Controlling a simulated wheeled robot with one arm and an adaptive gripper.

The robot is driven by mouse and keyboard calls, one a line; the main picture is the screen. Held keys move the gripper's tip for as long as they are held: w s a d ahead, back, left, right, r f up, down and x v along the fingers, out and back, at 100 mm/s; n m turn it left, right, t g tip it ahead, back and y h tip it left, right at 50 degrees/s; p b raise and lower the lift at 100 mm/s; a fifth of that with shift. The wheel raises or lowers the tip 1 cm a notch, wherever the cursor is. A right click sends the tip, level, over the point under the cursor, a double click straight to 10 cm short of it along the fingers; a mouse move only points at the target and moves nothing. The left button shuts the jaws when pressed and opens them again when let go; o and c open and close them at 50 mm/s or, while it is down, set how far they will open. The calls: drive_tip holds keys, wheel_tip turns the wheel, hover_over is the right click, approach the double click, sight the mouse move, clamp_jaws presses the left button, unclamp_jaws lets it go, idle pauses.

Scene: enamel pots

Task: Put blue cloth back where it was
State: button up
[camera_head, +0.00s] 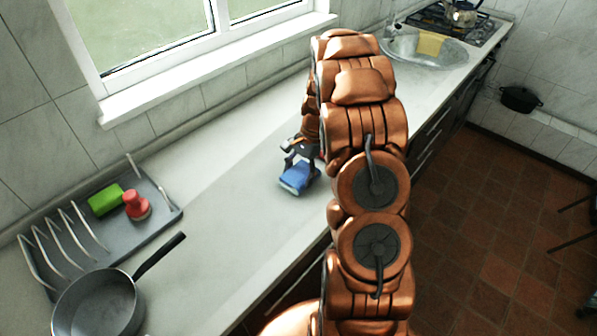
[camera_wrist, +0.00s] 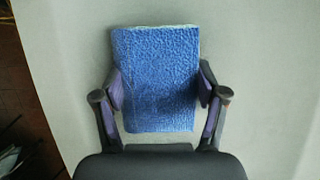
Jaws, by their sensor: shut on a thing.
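The blue cloth (camera_head: 297,178) is a small, thick, rough-textured rectangle at the middle of the white counter (camera_head: 228,215). In the wrist view the blue cloth (camera_wrist: 158,85) lies between the two fingers of my gripper (camera_wrist: 160,92), which press on its left and right sides. My gripper (camera_head: 299,163) is shut on it in the head view, partly hidden by my copper-coloured arm. The cloth is at or just above the counter; I cannot tell if it touches.
A frying pan (camera_head: 97,303) is at lower left. Counter around the blue cloth is clear.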

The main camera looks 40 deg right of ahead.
drive_tip(key=o, duration=1.6)
drive_tip(key=shift+f, duration=0.1)
